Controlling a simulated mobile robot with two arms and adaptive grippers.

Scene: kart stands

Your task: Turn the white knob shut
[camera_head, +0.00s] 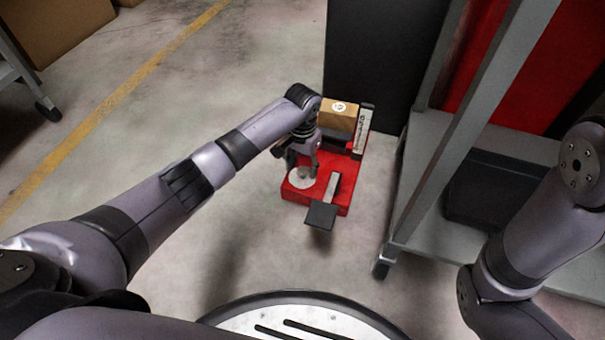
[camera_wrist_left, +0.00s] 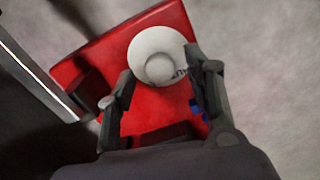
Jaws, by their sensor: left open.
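The white knob (camera_head: 300,178) is a round white disc on top of a low red unit (camera_head: 328,204). In the left wrist view the knob (camera_wrist_left: 145,44) has a raised round centre, with dark lettering at its right, partly covered by a finger. My left gripper (camera_head: 308,172) points down over the knob and hides part of it in the head view. In the left wrist view its two fingers (camera_wrist_left: 164,78) are spread apart, with the knob's centre showing between and beyond their tips. I cannot tell whether they touch the disc. My right gripper is out of view.
A grey wheeled cart (camera_head: 437,235) stands close on the right. Open concrete floor (camera_head: 130,120) lies to the left.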

